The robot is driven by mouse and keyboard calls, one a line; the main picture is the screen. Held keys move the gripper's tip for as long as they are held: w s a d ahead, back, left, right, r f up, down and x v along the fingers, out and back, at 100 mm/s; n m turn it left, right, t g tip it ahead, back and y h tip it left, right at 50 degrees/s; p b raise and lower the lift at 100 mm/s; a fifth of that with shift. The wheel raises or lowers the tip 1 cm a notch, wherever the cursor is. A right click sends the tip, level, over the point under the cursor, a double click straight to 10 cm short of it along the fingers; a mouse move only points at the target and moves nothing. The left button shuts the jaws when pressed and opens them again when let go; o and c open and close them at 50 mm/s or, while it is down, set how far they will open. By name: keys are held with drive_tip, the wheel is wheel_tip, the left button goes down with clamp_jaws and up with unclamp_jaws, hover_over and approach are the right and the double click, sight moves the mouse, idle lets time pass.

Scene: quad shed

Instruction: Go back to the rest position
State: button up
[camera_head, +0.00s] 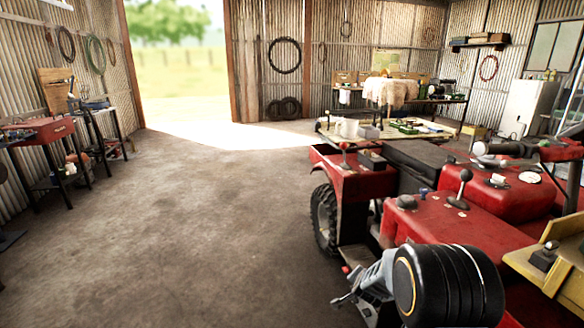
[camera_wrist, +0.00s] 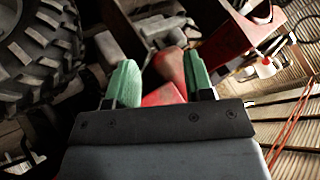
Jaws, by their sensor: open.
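My gripper (camera_wrist: 161,78) shows in the wrist view as two green fingers set wide apart on a dark plate. It is open, and I see nothing clamped between the fingers. Red quad parts show beyond and between the fingertips; I cannot tell how far off they are. In the head view my black arm link is at the lower right, in front of the red quad (camera_head: 435,215). The fingers cannot be made out clearly there.
A knobbly tyre (camera_wrist: 40,50) is close on the left in the wrist view. The quad's rear rack (camera_head: 385,130) carries several items. A workbench with a red toolbox (camera_head: 40,130) stands at the left wall. The concrete floor (camera_head: 190,220) between is clear toward the bright doorway.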

drive_tip(key=s+a+r+n+g+y+p, duration=0.1)
drive_tip(key=s+a+r+n+p, duration=0.15)
drive_tip(key=r, duration=0.45)
drive_tip(key=s+a+r+n+y+p, duration=0.1)
drive_tip(key=s+r+p, duration=0.1)
drive_tip(key=s+r, duration=0.3)
drive_tip(key=s+a+r+n+g+y+p, duration=0.1)
drive_tip(key=s+a+r+n+p, duration=0.15)
drive_tip(key=r, duration=0.55)
drive_tip(key=s+r+n+g+p, duration=0.1)
drive_tip(key=s+r+n+p, duration=0.1)
drive_tip(key=s+r, duration=0.3)
drive_tip(key=s+r+n+g+h+p, duration=0.1)
drive_tip(key=s+r+p, duration=0.4)
drive_tip(key=s, duration=0.7)
drive_tip(key=shift+r+n+g+p, duration=0.3)
drive_tip(key=shift+r+n+g, duration=0.4)
drive_tip(key=shift+r+n, duration=0.1)
